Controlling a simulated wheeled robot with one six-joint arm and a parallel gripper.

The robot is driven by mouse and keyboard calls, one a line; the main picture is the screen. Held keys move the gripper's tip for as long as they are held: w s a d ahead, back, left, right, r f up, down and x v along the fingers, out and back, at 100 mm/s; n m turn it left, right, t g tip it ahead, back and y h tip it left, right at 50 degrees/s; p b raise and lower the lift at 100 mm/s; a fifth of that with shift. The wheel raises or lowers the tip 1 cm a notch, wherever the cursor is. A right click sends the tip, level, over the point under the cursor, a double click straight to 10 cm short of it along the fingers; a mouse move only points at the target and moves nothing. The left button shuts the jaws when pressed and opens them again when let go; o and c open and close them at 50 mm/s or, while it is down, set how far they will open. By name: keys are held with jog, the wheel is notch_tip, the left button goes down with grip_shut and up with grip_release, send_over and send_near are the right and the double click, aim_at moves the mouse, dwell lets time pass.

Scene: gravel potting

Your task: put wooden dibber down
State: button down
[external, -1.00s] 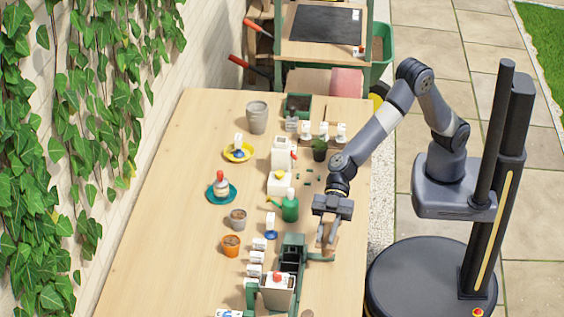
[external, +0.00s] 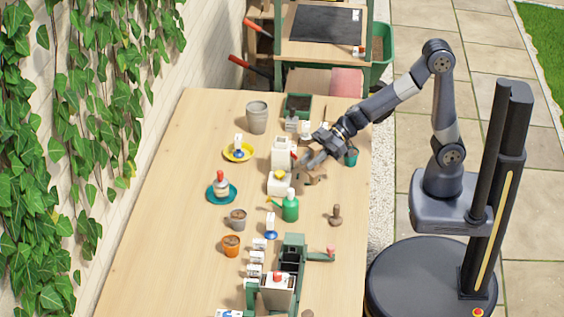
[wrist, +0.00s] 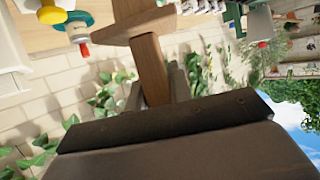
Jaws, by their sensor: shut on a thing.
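The wooden dibber (wrist: 149,62) shows in the wrist view as a brown wooden shaft with a wider crosspiece. My gripper (wrist: 158,92) is shut on the shaft, and the dark gripper body hides its lower end. In the external view my gripper (external: 316,158) is over the right-hand part of the table, tilted and pointing left. The dibber is small and partly hidden there. It appears to be held above the table, but I cannot tell the exact gap.
A brown knobbed tool (external: 336,214) stands on the wooden table (external: 180,215). A green stand (external: 291,255) is nearer. The table's left side is clear.

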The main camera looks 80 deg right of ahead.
notch_tip(320, 180, down, 8)
jog(key=b, duration=0.3)
jog(key=shift+r, duration=0.1)
jog(key=c, duration=1.3)
grip_release()
jog(key=shift+r, duration=0.15)
jog(key=shift+p+v, duration=1.55)
jog(key=shift+v, duration=4.35)
jog(key=shift+o, duration=0.2)
